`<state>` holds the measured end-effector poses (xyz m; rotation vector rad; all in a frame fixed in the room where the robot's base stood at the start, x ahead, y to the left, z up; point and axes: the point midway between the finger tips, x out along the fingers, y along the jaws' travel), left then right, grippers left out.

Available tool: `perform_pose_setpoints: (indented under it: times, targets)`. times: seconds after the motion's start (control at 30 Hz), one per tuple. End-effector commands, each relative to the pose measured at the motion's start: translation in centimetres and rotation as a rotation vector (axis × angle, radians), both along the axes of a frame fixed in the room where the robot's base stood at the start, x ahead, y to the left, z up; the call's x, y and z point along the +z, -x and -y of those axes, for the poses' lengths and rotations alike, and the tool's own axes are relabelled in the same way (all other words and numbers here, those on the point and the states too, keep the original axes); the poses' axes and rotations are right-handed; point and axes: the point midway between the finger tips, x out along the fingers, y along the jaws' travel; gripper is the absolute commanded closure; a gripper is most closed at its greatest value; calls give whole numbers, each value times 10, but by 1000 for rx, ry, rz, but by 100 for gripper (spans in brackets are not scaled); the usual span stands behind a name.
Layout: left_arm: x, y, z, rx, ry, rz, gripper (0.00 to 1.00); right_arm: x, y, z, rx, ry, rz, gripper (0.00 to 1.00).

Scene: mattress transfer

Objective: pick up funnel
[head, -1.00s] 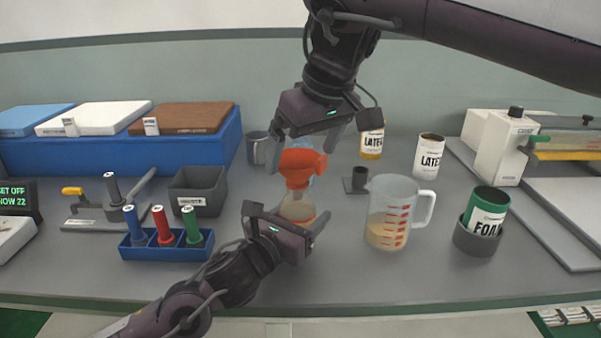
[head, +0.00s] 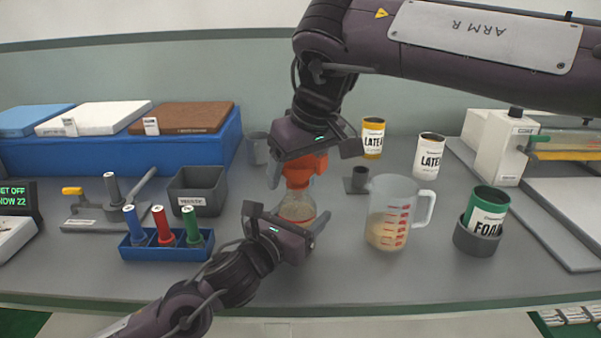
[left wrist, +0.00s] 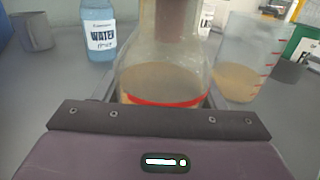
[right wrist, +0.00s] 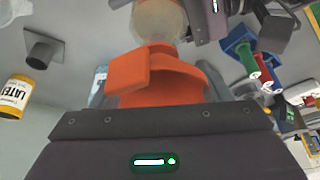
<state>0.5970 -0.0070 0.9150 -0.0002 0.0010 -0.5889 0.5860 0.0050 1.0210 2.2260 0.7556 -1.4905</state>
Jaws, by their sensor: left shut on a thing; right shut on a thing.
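The orange funnel (head: 303,169) sits at the mouth of a clear flask (head: 297,208) with tan liquid and a red line. My right gripper (head: 311,158) reaches down from above and is shut on the funnel. In the right wrist view the funnel (right wrist: 158,82) fills the space between the fingers, with the flask (right wrist: 158,20) beyond it. My left gripper (head: 286,218) is shut on the flask, which stands upright; the left wrist view shows the flask (left wrist: 160,78) close up. The flask's lower part is partly hidden by the left gripper.
A measuring jug (head: 392,212) stands close on the right, and a small dark stand (head: 358,180) behind it. A marker rack (head: 165,246) and grey bin (head: 198,190) are left. The front bench strip is clear.

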Motion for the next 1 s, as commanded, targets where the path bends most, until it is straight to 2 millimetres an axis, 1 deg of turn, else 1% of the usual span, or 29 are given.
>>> perform_pose_setpoints:
  times: [0.27,0.47,0.67,1.0]
  targets:
    - [2,0,0,0,2,3,78,1,0,0,0,-1,1,52]
    - [2,0,0,0,2,3,78,7,-1,0,-1,-1,2,52]
    - [2,0,0,0,2,3,78,23,0,-1,0,-2,2,52]
    - [2,0,0,0,2,3,78,60,-1,0,-2,0,2,52]
